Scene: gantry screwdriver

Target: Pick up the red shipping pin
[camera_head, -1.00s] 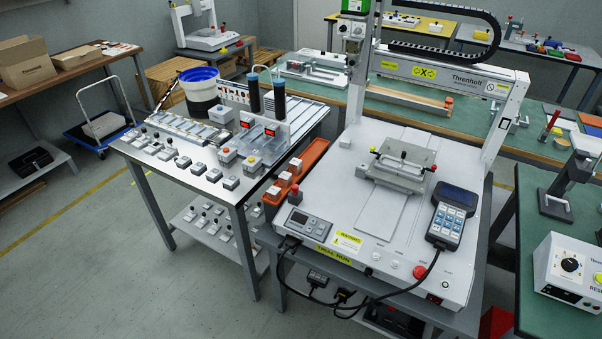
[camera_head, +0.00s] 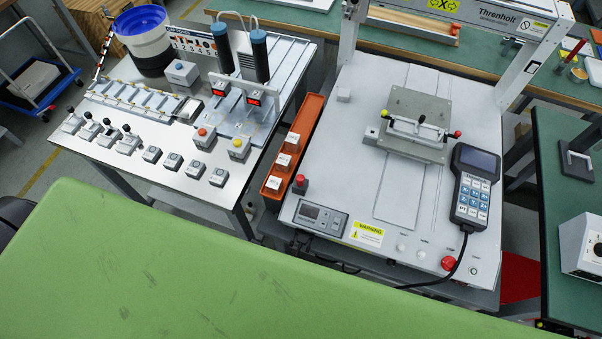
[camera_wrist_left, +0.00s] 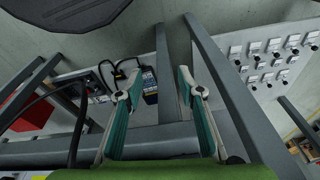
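No part is plainly marked as the red shipping pin. In the head view, a small upright post with a red top (camera_head: 299,184) stands at the front left corner of the white gantry base (camera_head: 345,150). A red ball end (camera_head: 457,134) shows at the right of the grey fixture plate (camera_head: 417,104); I cannot tell which is the pin. My left gripper (camera_wrist_left: 160,80) shows only in its wrist view, with its two teal-padded fingers apart and nothing between them. My right gripper is in neither view.
A large green surface (camera_head: 200,285) fills the lower head view and hides what lies below; I cannot tell if it is mine. A cabled pendant (camera_head: 476,187) lies right on the base. An orange tray (camera_head: 294,150) lies between the base and the left workbench (camera_head: 110,157).

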